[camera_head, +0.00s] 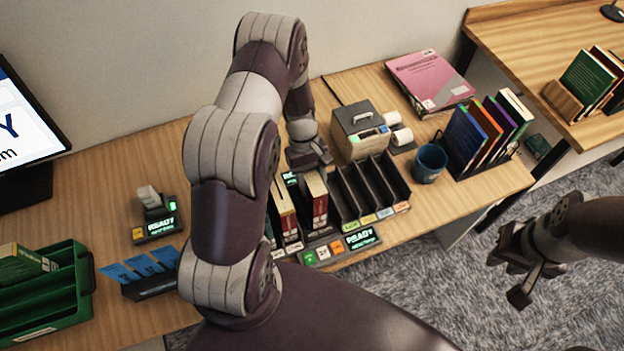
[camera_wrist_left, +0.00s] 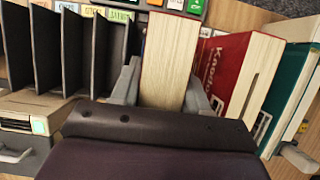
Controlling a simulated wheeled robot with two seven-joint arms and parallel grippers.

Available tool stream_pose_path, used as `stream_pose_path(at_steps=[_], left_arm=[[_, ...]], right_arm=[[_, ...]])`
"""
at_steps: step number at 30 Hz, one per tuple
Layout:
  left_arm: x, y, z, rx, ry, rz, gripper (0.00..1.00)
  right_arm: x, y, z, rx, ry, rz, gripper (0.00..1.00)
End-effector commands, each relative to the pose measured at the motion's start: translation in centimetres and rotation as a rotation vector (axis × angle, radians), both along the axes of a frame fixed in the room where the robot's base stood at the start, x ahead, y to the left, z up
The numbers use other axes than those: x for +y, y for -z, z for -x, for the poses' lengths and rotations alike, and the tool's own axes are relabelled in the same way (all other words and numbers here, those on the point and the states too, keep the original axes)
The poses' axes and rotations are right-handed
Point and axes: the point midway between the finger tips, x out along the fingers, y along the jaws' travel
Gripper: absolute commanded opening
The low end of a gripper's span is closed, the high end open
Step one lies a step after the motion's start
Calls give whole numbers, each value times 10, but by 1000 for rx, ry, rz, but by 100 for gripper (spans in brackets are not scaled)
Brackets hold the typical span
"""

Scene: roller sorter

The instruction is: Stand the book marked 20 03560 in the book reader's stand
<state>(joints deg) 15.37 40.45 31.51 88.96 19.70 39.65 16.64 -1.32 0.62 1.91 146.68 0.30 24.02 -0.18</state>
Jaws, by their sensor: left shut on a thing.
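My left gripper (camera_head: 308,163) is shut on a book with dark red covers (camera_head: 320,205), at the left end of the empty slots in a dark divided rack (camera_head: 352,196). In the left wrist view my fingers (camera_wrist_left: 162,92) lie on both sides of this book's pale page block (camera_wrist_left: 170,58). Its lower end appears to be still among the dividers. I cannot read the number 20 03560 on any book. A small device with a lit READY panel (camera_head: 158,228) stands at the left; I cannot tell whether it is the book reader. My right gripper (camera_head: 520,270) is open and empty over the floor.
A red book (camera_wrist_left: 228,72) and a green book (camera_wrist_left: 288,105) stand beside the held one. A printer-like box (camera_head: 360,130) is behind the rack, with a blue mug (camera_head: 430,162) to its right. A green crate (camera_head: 48,300) and blue cards (camera_head: 140,266) are at the left.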

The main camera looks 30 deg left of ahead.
Motion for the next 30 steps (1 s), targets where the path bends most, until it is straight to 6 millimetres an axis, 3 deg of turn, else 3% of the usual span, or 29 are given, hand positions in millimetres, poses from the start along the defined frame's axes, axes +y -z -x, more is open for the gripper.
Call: stream_pose_path(at_steps=[1,2,3,4,13,17,24,27,30], left_arm=[[0,1,0,0,0,0,0],[0,0,0,-1,0,1,55],[0,0,0,0,0,0,68],[0,0,0,0,0,0,74],[0,0,0,0,0,0,74],[5,-12,-5,-3,0,0,74],[23,-67,-20,-7,-1,-2,74],[30,-98,-25,-1,-1,0,74],[34,-116,-28,1,-1,1,74]], right_arm=[[0,1,0,0,0,0,28],[0,0,0,0,0,0,28],[0,0,0,0,0,0,28],[0,0,0,0,0,0,28],[0,1,0,0,0,0,28],[0,7,0,0,0,0,28],[0,23,0,0,0,0,28],[0,5,0,0,0,0,28],[0,-14,0,-1,0,0,28]])
